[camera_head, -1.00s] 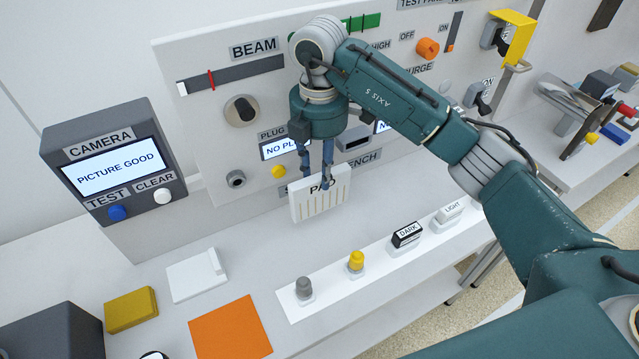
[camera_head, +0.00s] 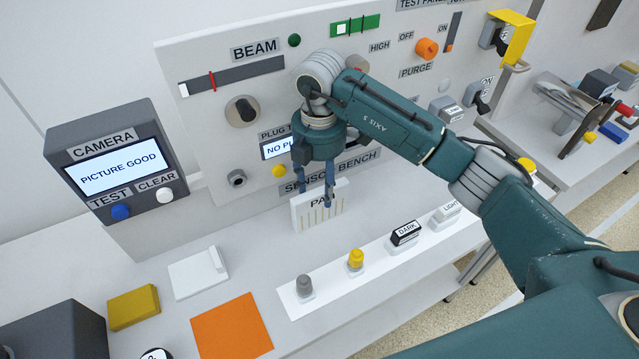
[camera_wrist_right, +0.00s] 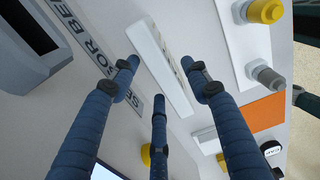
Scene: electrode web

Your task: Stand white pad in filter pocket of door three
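A white upright pad (camera_head: 308,214), marked with a label starting "PA" and thin tan lines, stands on the bench in front of the sensor panel. In the right wrist view the pad (camera_wrist_right: 160,60) shows edge-on as a long white strip. My right gripper (camera_head: 315,198) points down over it, with fingers on both sides. In the wrist view the fingers (camera_wrist_right: 160,72) are spread, with gaps between them and the pad. A finger hides part of the label. My left gripper is not in view. No door three or filter pocket can be made out.
A white strip with a grey knob (camera_head: 304,286), yellow knob (camera_head: 355,260), DARK block (camera_head: 405,234) and LIGHT block (camera_head: 447,213) lies in front of the pad. An orange square (camera_head: 232,327), white block (camera_head: 198,275) and yellow block (camera_head: 133,307) lie to the left. The camera box (camera_head: 115,170) stands behind them.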

